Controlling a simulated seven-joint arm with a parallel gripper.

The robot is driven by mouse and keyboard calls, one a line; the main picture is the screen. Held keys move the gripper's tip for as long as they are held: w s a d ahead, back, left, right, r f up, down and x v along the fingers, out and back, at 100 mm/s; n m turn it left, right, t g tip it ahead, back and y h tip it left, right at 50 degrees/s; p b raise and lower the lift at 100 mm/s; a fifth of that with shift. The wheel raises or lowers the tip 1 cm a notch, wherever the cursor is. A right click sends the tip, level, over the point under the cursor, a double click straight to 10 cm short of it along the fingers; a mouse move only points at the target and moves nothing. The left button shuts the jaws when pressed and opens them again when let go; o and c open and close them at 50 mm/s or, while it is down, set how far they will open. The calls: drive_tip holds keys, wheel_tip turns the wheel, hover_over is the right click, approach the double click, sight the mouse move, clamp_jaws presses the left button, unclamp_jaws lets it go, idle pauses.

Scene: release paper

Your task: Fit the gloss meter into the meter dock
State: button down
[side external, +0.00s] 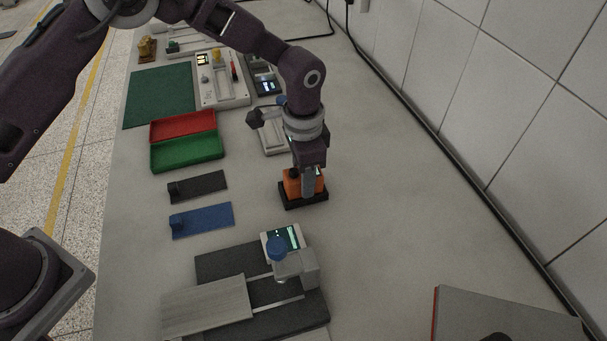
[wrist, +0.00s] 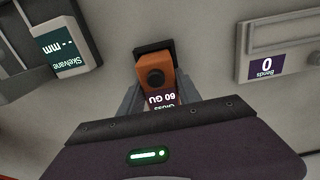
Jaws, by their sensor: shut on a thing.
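The gloss meter is an orange block (side external: 291,184) with a dark round knob and a label reading "Gloss 60 GU" in the wrist view (wrist: 158,76). The meter dock is a black base (side external: 304,203) directly below the meter; its dark edge shows past the meter in the wrist view (wrist: 151,46). My gripper (side external: 307,186) points down and is shut on the meter, with a finger on each side of it. The meter appears in or just above the dock; its underside is hidden, so I cannot tell whether it is fully seated.
A measuring device with a blue knob (side external: 277,247) stands on a dark base nearer the camera. Blue (side external: 202,220) and dark (side external: 198,186) plates and red (side external: 183,126) and green (side external: 187,153) trays lie left. The bench right of the dock is clear up to the wall.

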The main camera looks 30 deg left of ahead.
drive_tip(key=c, duration=0.8)
unclamp_jaws()
drive_tip(key=shift+f, duration=0.1)
drive_tip(key=shift+c, duration=0.2)
wheel_tip(320, 180, up, 12)
drive_tip(key=shift+f, duration=0.25)
drive_tip(key=shift+r, duration=0.45)
